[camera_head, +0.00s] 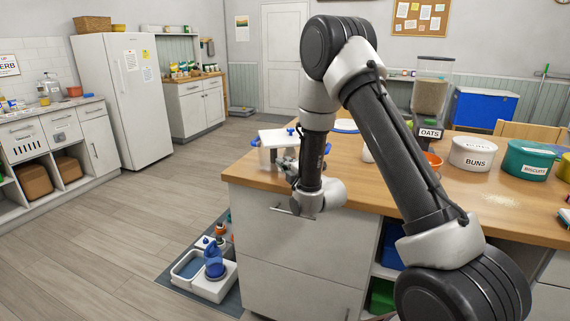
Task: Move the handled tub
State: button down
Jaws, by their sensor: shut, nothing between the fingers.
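A pale tub with blue clips or handles (270,138) stands at the left corner of the wooden counter and looks like the handled tub. My arm hides its right part. My gripper (286,164) is shut and empty, just in front of the tub's lower side. I cannot tell whether it touches the tub.
The wooden counter (390,194) also bears an oats dispenser (431,95), a white "BUNS" tub (472,154) and a green "BISCUIT" tub (529,160). A pet feeder with a blue bottle (214,262) stands on a floor mat. The floor at left is clear.

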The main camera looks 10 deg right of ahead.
jog(key=w+d, duration=0.1)
jog(key=w, duration=0.1)
jog(key=w+d, duration=0.2)
jog(key=w, duration=0.1)
jog(key=w+d, duration=0.1)
jog(key=w, duration=0.2)
jog(key=shift+d, duration=0.25)
jog(key=shift+s, duration=0.1)
